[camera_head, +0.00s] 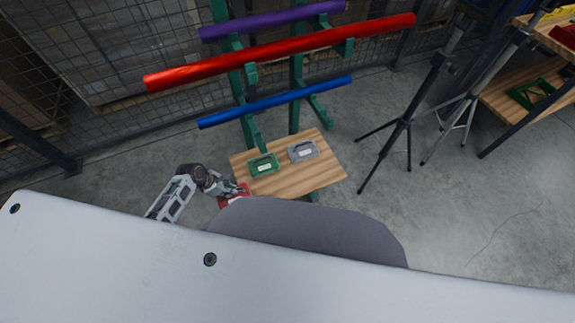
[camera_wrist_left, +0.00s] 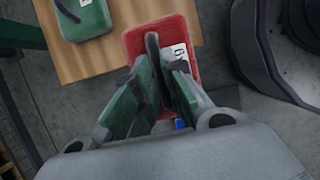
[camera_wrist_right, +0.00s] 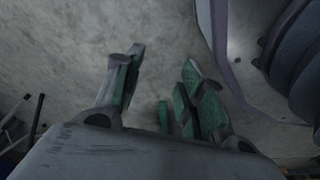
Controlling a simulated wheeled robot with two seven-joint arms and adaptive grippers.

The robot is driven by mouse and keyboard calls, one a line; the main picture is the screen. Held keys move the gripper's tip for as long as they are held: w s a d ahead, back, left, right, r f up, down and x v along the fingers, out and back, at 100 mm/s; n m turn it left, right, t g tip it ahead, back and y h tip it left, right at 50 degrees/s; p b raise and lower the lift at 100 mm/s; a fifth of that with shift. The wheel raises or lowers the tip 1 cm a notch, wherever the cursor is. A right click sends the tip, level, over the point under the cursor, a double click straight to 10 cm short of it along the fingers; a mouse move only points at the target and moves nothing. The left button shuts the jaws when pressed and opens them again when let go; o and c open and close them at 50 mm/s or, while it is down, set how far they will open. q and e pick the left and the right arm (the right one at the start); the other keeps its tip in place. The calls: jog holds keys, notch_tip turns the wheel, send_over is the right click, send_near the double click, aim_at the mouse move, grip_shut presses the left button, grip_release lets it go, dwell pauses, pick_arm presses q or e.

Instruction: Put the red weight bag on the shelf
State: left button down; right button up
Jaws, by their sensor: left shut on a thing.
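The red weight bag (camera_head: 224,201) is at the front left corner of the wooden shelf (camera_head: 325,170), partly hidden by my body and gripper. In the left wrist view, the red bag (camera_wrist_left: 184,27) has a white label and a dark handle. My left gripper (camera_wrist_left: 160,62) is shut on that handle. The bag overlaps the shelf's edge in that view; I cannot tell whether it touches the shelf. My right gripper (camera_wrist_right: 164,62) is open and empty over grey floor, seen only in its wrist view.
A green bag (camera_head: 263,165) and a grey bag (camera_head: 302,151) lie on the shelf. A green rack above it holds a blue tube (camera_head: 280,101), a red tube (camera_head: 290,52) and a purple tube (camera_head: 272,20). Black tripod legs (camera_head: 409,145) stand to the right.

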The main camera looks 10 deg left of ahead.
pick_arm(q)
jog(key=shift+w+d+r, duration=0.15)
jog(key=shift+w, duration=0.05)
dwell(0.4)
jog(key=shift+w+d, duration=0.35)
jog(key=shift+d, duration=0.15)
jog(key=w+d+b, duration=0.3)
jog(key=w+d, duration=0.5)
jog(key=d, duration=0.5)
jog(key=shift+w+b, duration=0.4)
pick_arm(e)
jog(key=w+a+r, duration=0.3)
jog(key=r, duration=0.7)
jog(key=shift+a+r+g, duration=0.15)
jog(key=shift+a+g, duration=0.2)
jog(key=shift+g, duration=0.05)
pick_arm(q)
jog(key=shift+d, duration=0.1)
